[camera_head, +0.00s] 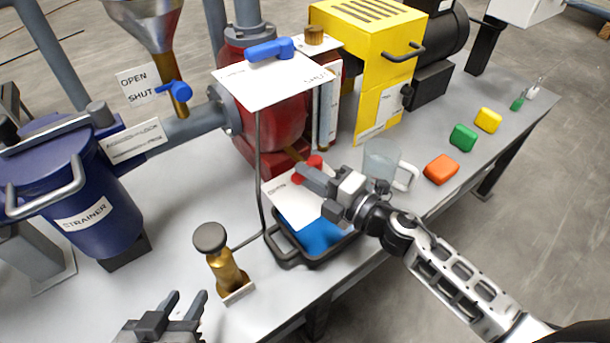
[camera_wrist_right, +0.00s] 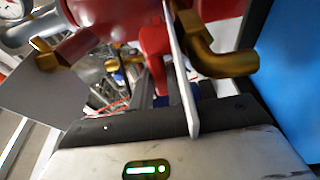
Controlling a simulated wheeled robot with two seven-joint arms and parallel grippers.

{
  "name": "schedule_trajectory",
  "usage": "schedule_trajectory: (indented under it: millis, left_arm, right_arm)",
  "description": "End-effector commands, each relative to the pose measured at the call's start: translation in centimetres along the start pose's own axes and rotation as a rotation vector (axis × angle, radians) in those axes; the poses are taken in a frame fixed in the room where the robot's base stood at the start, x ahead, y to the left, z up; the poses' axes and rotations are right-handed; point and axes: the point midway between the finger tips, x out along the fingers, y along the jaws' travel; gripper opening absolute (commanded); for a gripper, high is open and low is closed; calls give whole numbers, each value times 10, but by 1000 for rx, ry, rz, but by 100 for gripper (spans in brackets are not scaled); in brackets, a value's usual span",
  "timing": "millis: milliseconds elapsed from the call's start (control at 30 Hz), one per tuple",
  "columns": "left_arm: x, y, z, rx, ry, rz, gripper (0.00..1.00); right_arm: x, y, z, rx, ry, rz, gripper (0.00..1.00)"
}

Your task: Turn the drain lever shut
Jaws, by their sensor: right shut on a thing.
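The red drain lever (camera_head: 315,162) is low on the front of the red pump body (camera_head: 275,125), by a brass drain pipe. It also shows in the right wrist view (camera_wrist_right: 155,45), running down between the fingers beside a thin white plate (camera_wrist_right: 182,75) and the brass pipe elbow (camera_wrist_right: 225,62). My right gripper (camera_head: 303,175) is shut on the lever, and its fingers partly hide it. My left gripper (camera_head: 184,303) is open and empty near the table's front edge.
A black tray (camera_head: 290,260) with a blue inside lies under the drain. A brass post with a dark knob (camera_head: 210,238) stands to its left. A clear jug (camera_head: 380,160) and several coloured blocks (camera_head: 440,169) are on the right. The blue strainer (camera_head: 85,205) stands left.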

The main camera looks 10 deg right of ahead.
Motion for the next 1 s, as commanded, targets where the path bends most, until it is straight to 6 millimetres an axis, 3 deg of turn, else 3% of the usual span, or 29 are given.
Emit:
schedule_trajectory:
  millis: [500, 667, 1000]
  left_arm:
    - [10, -2, 18, 17, 31, 6, 36]
    - [13, 1, 30, 13, 14, 18, 36]
    - [37, 3, 54, 13, -48, 44, 36]
  right_arm:
    - [-16, -4, 13, -5, 451, 0, 0]
    - [-18, -4, 16, -3, 548, 0, 0]
    - [-21, -1, 18, 0, 651, 0, 0]
